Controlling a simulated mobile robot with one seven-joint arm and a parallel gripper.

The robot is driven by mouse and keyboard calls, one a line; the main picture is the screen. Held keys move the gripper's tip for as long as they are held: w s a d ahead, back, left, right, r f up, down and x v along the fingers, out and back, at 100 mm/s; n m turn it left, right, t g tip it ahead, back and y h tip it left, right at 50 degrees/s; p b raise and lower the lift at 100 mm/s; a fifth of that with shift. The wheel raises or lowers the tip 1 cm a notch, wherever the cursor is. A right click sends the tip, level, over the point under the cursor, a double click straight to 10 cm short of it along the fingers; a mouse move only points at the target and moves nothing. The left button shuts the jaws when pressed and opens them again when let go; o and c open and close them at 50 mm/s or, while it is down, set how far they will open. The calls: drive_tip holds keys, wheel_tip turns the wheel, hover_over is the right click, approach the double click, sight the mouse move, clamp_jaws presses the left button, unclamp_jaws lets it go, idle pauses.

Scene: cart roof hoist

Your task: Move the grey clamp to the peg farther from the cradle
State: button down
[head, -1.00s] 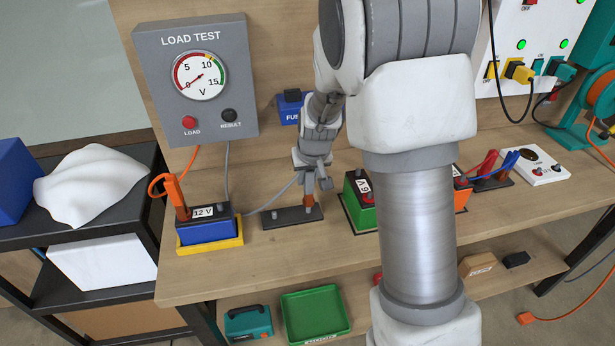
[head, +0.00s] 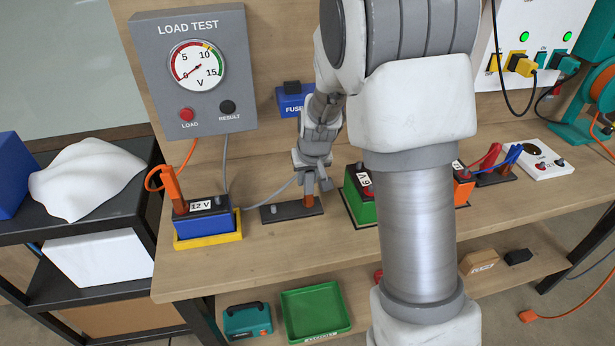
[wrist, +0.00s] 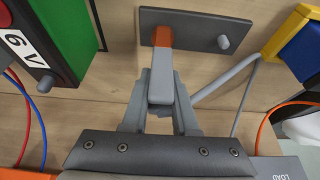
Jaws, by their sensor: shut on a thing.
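The grey clamp (wrist: 161,84) is in my gripper (wrist: 160,118), which is shut on it; its far end is copper-brown. In the head view my gripper (head: 316,180) is above the right end of a dark plate (head: 290,212), and the copper-brown end stands at that plate. A bare grey peg (wrist: 224,42) is on the plate's other end, nearer the yellow cradle (head: 212,242) with its blue 12 V battery (head: 206,224). The right peg, farther from the cradle, is hidden behind the clamp's end; I cannot tell whether it is seated.
An orange clamp (head: 173,187) stands on the 12 V battery. The load test box (head: 193,70) is behind, with a grey cable (wrist: 230,80) running to the clamp. A green 6 V battery (head: 360,205) stands close right of the plate. The bench front is clear.

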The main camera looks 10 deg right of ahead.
drive_tip(key=shift+f, duration=0.4)
drive_tip(key=c, duration=0.6)
unclamp_jaws()
drive_tip(key=shift+r, duration=0.1)
drive_tip(key=p+v, duration=0.1)
drive_tip(key=v, duration=1.6)
drive_tip(key=shift+s, duration=0.15)
drive_tip(key=s+r, duration=0.2)
drive_tip(key=s, duration=0.8)
drive_tip(key=s+r+t, duration=0.1)
drive_tip(key=s+r, duration=0.2)
drive_tip(key=s, duration=0.8)
drive_tip(key=shift+s, duration=0.25)
